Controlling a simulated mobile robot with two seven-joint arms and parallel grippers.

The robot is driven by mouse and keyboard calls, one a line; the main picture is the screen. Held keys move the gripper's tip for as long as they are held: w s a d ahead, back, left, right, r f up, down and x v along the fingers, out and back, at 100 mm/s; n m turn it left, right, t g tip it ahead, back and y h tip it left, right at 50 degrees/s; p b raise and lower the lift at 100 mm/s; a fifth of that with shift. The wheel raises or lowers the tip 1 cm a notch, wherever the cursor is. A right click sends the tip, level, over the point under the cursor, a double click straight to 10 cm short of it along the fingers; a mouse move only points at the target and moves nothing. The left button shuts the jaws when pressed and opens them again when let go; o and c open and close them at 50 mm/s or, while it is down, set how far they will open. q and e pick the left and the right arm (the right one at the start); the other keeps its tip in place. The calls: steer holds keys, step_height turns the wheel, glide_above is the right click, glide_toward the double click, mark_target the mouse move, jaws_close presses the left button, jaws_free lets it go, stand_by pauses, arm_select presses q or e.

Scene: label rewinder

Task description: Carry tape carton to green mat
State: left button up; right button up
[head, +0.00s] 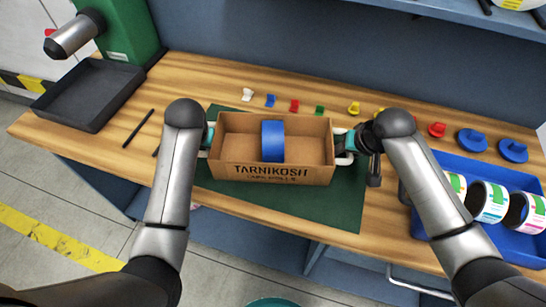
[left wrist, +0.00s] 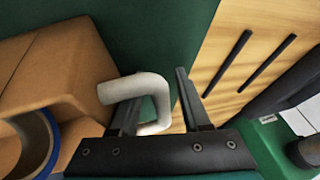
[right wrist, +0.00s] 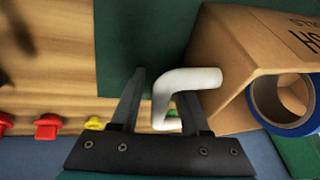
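The open cardboard tape carton (head: 275,172), marked TARNIKOSH, sits level on the green mat (head: 335,205), with a blue tape roll (head: 272,141) inside. White handles stick out at both ends. My left gripper (left wrist: 157,100) is open at the left-hand handle (left wrist: 150,85); one finger is inside the loop and one outside, with a gap showing. My right gripper (right wrist: 160,100) is open at the other handle (right wrist: 190,80), its fingers on either side of the bar, also with a gap. The carton's underside is hidden.
A row of small coloured pieces (head: 294,106) lies behind the carton. A blue tray (head: 430,222) with label rolls (head: 490,201) is at the right. A dark tray (head: 88,95) and two black rods (head: 139,127) are at the left. The wooden table's front edge is close.

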arm_select(q)
steer(key=v, duration=0.8)
arm_select(e)
steer(key=v, duration=1.2)
stand_by(0.5)
arm_select(q)
steer(key=shift+s+f, duration=0.1)
steer(key=shift+s, duration=0.05)
